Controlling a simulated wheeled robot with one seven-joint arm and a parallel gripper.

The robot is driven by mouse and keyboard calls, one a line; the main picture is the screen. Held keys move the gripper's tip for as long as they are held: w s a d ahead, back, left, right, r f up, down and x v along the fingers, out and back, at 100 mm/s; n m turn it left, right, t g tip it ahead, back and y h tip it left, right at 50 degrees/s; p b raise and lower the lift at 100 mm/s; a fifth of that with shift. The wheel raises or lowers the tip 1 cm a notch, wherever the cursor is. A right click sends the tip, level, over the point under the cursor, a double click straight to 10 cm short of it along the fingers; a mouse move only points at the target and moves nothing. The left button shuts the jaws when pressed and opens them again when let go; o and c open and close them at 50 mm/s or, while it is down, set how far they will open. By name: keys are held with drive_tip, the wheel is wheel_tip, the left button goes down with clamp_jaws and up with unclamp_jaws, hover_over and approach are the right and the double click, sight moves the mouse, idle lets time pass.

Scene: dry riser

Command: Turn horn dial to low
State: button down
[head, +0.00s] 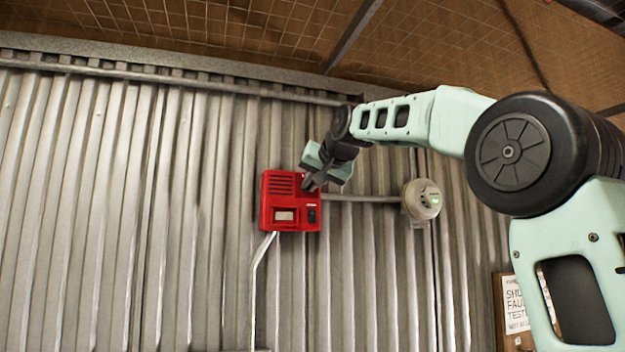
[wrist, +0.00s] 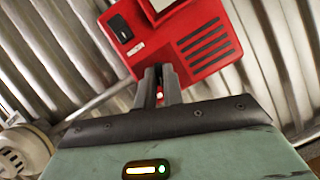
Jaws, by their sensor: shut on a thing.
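The red horn box (head: 272,212) is fixed to the corrugated wall, with slots at its upper left, a pale window low in the middle and a black switch at its lower right. My gripper (head: 307,185) reaches its upper right part from the right. In the wrist view the gripper (wrist: 161,75) has its two dark fingers close together against the face of the red box (wrist: 190,60). It is shut on the horn dial, which the fingers mostly hide. The dial's setting cannot be read.
A white conduit (head: 256,285) runs down from the box. A notice board (head: 515,305) is at the lower right. The wall left of the box is bare.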

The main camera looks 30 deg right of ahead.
drive_tip(key=shift+a+n+g+h, duration=0.15)
drive_tip(key=shift+n+g+h, duration=0.15)
drive_tip(key=shift+n+h, duration=0.8)
drive_tip(key=shift+n, duration=0.4)
drive_tip(key=c, duration=1.5)
unclamp_jaws()
drive_tip(key=shift+y, duration=0.3)
drive_tip(key=b+v, duration=0.5)
drive_tip(key=v, duration=1.2)
drive_tip(key=shift+s+a+r, duration=0.15)
drive_tip(key=shift+a, duration=0.05)
